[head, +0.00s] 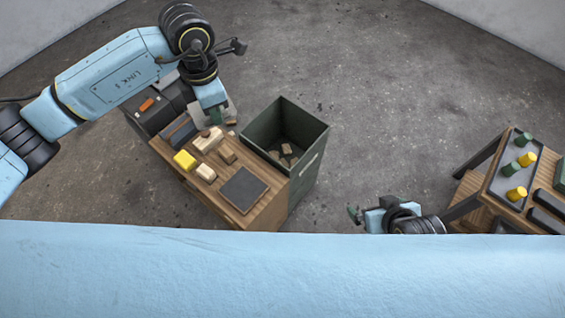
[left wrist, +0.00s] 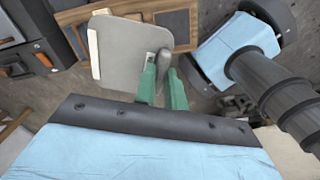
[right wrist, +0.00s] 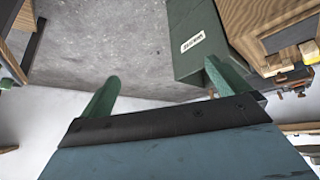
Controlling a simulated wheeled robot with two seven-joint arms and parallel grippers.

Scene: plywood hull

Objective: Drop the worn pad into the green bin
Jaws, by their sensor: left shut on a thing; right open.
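My left gripper (head: 215,114) is shut on a light grey flat plate (left wrist: 128,48) with a dark knob and a pale strip along one edge. It holds the plate over the far end of the wooden bench, left of the green bin. I cannot tell whether this plate is the worn pad. The open-topped green bin (head: 310,165) stands against the bench's right side, with several brown pieces at its bottom. Its labelled side shows in the right wrist view (right wrist: 180,62). My right gripper (head: 362,214) is open and empty, right of the bin; it also shows in the right wrist view (right wrist: 160,85).
On the bench (head: 213,199) lie a dark square mat (head: 243,189), several wooden blocks and a yellow block (head: 185,160). A dark box (head: 160,110) is at its far left. A second table (head: 492,200) with green and yellow cylinders stands right.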

